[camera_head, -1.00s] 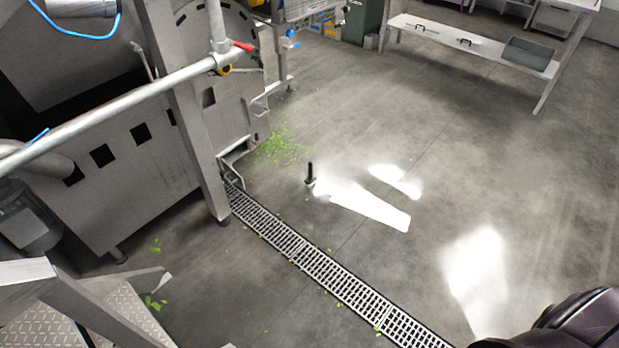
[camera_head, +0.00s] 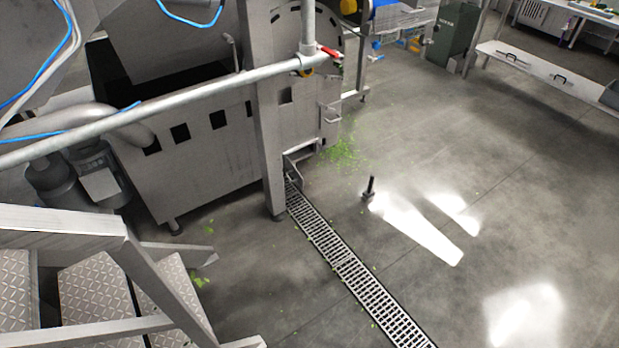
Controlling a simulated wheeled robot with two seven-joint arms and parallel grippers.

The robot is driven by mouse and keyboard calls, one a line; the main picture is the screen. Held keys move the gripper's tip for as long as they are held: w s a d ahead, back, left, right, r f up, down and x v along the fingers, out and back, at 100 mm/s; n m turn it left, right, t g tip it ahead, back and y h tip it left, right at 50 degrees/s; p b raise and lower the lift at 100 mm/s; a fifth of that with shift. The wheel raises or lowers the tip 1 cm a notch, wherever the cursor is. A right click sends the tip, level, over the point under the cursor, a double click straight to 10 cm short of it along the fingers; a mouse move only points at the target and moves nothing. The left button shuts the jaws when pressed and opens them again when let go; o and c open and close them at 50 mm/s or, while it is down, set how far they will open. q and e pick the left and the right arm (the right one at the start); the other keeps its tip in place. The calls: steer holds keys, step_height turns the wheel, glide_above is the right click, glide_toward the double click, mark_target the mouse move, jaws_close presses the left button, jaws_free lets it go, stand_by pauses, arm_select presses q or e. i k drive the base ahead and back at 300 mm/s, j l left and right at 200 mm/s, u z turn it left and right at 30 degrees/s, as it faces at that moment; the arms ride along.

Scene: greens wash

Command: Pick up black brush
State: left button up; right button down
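A small dark upright object (camera_head: 369,187), which looks like the black brush, stands on the grey floor right of the floor drain. It is small in the head view, so its bristles and handle cannot be told apart clearly. It stands apart from the machine and the drain, with nothing touching it. Neither of my grippers is in view.
A long metal drain grate (camera_head: 350,270) runs along the floor. A steel washing machine (camera_head: 200,160) with a post and pipe stands left, above metal steps (camera_head: 90,290). Green scraps (camera_head: 343,153) lie behind the brush. A bench (camera_head: 545,72) stands far right. The right floor is open.

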mark_target(369, 195)
steer(key=i+l+u, duration=0.1)
steer(key=i+l, duration=0.45)
steer(key=i+l+u, duration=0.1)
steer(key=i+l, duration=0.45)
steer(key=l, duration=0.15)
